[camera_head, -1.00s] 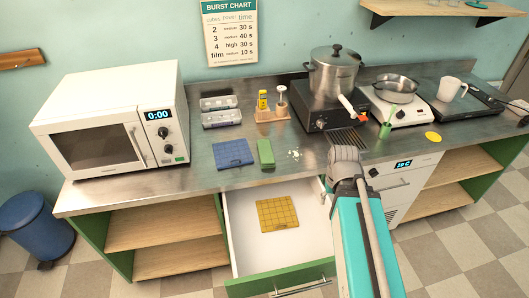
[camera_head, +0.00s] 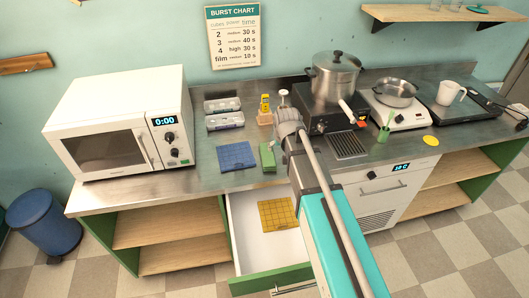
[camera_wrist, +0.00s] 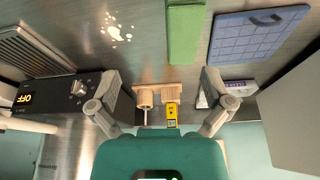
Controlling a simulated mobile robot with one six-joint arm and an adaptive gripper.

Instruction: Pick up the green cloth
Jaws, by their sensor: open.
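The green cloth (camera_head: 267,157) lies folded in a narrow strip on the metal counter, just right of a blue gridded cloth. It also shows at the top of the wrist view (camera_wrist: 186,34), with its far part cut off by the frame edge. My gripper (camera_wrist: 162,84) is open and empty, its two fingers spread apart. In the wrist view the cloth lies above the gap between the fingers, clear of both.
The blue cloth (camera_head: 236,155) lies beside it. White spots (camera_wrist: 116,30) mark the counter. A microwave (camera_head: 115,125) stands left. An open drawer below holds a yellow cloth (camera_head: 278,214).

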